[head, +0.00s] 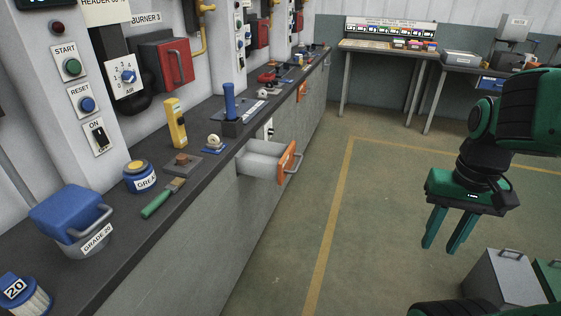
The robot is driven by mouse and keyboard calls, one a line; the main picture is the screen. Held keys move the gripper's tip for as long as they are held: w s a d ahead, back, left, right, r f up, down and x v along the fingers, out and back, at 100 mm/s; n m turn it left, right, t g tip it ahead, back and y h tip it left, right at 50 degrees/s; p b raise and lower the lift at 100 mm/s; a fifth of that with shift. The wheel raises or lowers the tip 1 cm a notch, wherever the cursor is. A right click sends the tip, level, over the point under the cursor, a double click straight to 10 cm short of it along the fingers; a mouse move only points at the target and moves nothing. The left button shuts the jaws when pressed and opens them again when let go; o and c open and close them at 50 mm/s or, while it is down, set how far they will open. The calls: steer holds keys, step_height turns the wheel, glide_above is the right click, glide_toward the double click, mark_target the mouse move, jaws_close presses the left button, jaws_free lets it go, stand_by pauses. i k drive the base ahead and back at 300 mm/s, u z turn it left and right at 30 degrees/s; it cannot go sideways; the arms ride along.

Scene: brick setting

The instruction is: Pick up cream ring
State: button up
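A small cream ring (214,140) stands on a blue base (213,150) on the dark counter at the left. It is small in the picture, and its fine detail cannot be made out. My gripper (440,248) is at the right, over the open floor and well away from the counter. Its two green fingers point down with a gap between them, and nothing is held.
The counter (97,262) also bears a yellow tool (176,125), a blue-handled tool (229,103), a green-handled brush (160,200) and a blue-lidded container (70,215). An open drawer (262,163) with an orange front juts into the aisle. A grey box (503,279) stands lower right.

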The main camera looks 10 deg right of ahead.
mark_target(216, 145)
steer(key=i, duration=0.85)
steer(key=z, duration=0.1)
